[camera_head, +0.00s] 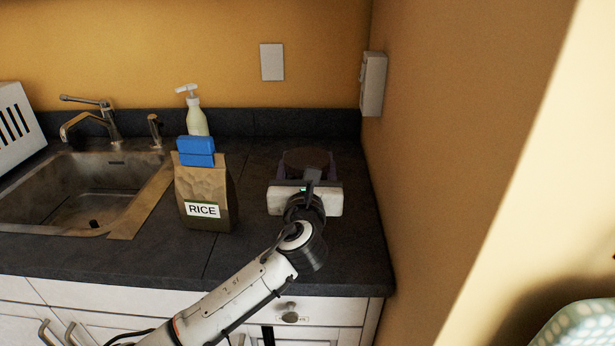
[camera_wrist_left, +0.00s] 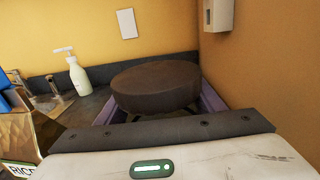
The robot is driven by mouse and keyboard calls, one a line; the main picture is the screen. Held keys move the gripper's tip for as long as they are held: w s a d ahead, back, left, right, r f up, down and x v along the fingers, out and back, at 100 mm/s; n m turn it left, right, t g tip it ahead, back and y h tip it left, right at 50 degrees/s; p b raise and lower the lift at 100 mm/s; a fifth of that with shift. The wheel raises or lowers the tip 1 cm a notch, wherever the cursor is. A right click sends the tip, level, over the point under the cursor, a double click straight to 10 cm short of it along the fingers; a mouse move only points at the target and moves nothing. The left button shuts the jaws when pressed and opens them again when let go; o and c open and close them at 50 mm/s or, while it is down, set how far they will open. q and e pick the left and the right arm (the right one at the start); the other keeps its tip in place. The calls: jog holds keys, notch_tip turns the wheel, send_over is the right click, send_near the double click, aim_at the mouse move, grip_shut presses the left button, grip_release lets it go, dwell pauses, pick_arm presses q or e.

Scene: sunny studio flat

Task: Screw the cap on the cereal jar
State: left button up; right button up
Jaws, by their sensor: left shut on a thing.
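A dark brown round cap (camera_head: 306,158) is at the right end of the counter. It also shows in the left wrist view (camera_wrist_left: 155,88) as a wide, level disc between the fingers. My left gripper (camera_head: 306,168) is shut on the cap, one finger on each side of it. In the left wrist view the gripper's fingers (camera_wrist_left: 160,104) reach past the cap's left and right edges. The cereal jar cannot be made out; the gripper body and cap hide what is under the cap. My right gripper is not in view.
A brown rice bag (camera_head: 205,190) with a blue clip (camera_head: 196,151) stands left of my gripper. A soap bottle (camera_head: 195,117) is behind it. The sink (camera_head: 75,195) is at the left. An orange wall (camera_head: 450,130) closes the right side.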

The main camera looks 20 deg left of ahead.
aim_at(307, 148)
pick_arm(q)
notch_tip(307, 148, up, 7)
jog(key=shift+r, duration=0.1)
dwell(0.6)
